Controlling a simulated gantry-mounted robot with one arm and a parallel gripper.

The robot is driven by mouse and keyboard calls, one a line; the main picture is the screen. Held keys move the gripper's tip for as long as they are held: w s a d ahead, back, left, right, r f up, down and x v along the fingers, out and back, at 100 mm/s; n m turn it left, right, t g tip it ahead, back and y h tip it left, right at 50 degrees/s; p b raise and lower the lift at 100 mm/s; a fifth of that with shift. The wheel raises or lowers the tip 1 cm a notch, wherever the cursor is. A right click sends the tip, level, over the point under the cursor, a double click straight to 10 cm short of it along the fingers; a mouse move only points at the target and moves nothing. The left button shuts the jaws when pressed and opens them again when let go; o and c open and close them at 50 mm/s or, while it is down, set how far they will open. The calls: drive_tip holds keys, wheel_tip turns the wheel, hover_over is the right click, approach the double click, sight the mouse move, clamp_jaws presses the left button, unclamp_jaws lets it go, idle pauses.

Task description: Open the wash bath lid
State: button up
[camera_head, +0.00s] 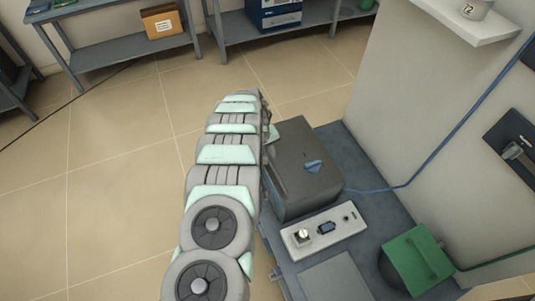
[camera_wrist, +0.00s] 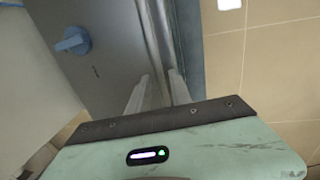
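The wash bath is most likely the dark grey box (camera_head: 290,150) on the bench, with a blue knob (camera_head: 313,166) on its upper surface. Its lid looks closed; no gap or inside shows. In the wrist view the grey box surface (camera_wrist: 110,65) and the blue knob (camera_wrist: 72,40) are at the upper left. My gripper (camera_wrist: 158,75) has two pale fingers apart, with the edge of the box showing behind and between them. I see nothing held. I cannot tell whether a finger touches the box. In the head view my arm hides most of my gripper beside the box's left side.
A white control panel (camera_head: 325,231) sits in front of the box on the blue-grey bench (camera_head: 385,215). A green box (camera_head: 415,262) stands at the right, and a blue cable (camera_head: 385,190) runs to the wall. Shelves line the back. The tiled floor (camera_head: 110,180) at left is clear.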

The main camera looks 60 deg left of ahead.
clamp_jaws()
idle(1.1)
